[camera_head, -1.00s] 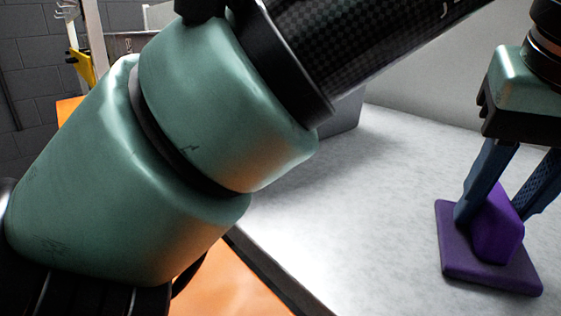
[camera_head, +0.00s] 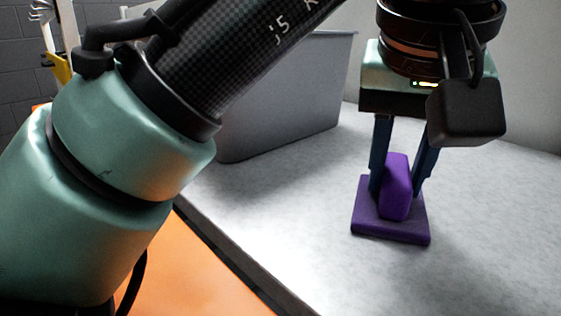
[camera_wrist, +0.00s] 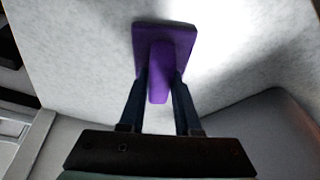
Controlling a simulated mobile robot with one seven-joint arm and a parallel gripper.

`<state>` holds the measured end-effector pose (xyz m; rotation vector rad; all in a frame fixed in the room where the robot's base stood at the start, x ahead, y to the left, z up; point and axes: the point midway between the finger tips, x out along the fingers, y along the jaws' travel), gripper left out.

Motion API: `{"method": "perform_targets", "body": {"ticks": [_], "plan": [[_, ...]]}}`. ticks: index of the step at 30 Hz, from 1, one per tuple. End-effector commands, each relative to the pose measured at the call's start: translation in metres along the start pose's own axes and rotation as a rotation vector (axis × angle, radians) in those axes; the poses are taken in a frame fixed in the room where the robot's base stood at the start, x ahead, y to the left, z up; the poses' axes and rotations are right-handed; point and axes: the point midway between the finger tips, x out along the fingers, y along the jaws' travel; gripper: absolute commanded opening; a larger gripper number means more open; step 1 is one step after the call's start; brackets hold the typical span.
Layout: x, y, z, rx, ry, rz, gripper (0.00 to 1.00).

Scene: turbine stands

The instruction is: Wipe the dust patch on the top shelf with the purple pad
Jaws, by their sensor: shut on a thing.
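The purple pad (camera_head: 365,221) has a flat square base and an upright block handle. My gripper (camera_head: 396,182) is shut on the handle, with one blue finger on each side. The pad is upright over the pale grey shelf top (camera_head: 300,215); I cannot tell whether its base touches the surface. In the wrist view the pad (camera_wrist: 182,38) stands beyond the fingertips of my gripper (camera_wrist: 161,80), over the same light surface. I cannot make out a distinct dust patch; the surface is faintly mottled.
A grey bin (camera_head: 285,100) stands on the surface at the back, left of my gripper. A pale wall rises behind. The surface's front edge runs diagonally at lower left, above an orange area (camera_head: 215,265). The surface right of the pad looks clear.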

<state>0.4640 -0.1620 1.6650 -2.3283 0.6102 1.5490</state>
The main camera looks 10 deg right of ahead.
Motion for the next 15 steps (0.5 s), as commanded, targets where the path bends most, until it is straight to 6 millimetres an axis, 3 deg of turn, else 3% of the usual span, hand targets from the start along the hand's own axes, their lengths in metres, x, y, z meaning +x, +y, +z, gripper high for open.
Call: {"method": "perform_targets", "body": {"ticks": [15], "plan": [[0.005, -0.029, -0.014, -0.002, -0.003, 0.001, 0.0]]}}
